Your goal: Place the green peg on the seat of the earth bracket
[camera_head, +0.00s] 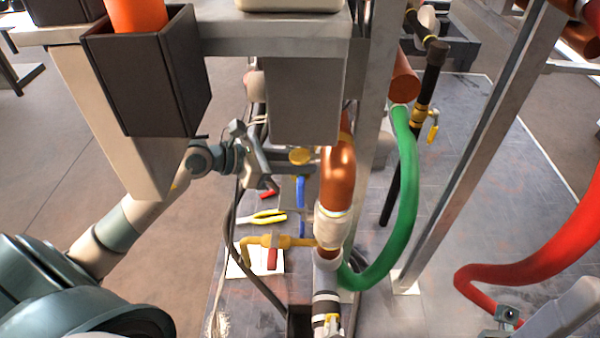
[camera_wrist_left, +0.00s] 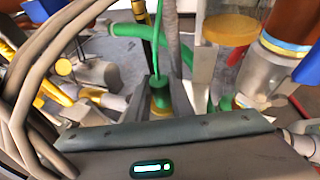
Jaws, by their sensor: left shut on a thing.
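My left gripper (camera_head: 275,158) reaches in from the left in the head view, between the frame's grey posts, under the grey box. In the left wrist view its fingers (camera_wrist_left: 163,100) are shut on the green peg (camera_wrist_left: 160,95), a small green piece with a yellowish part. A thin green line rises above it. In the head view the peg cannot be made out. I cannot pick out the earth bracket or its seat for certain in either view. A grey part at the lower right of the head view may be my right gripper (camera_head: 507,318); its fingers do not show.
A copper pipe (camera_head: 339,180) and a green hose (camera_head: 407,200) stand right of my left gripper. A dark box (camera_head: 165,85) hangs above my left arm. A red hose (camera_head: 530,268) is at right. Yellow-handled pliers (camera_head: 262,216) lie below. Open floor is at left.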

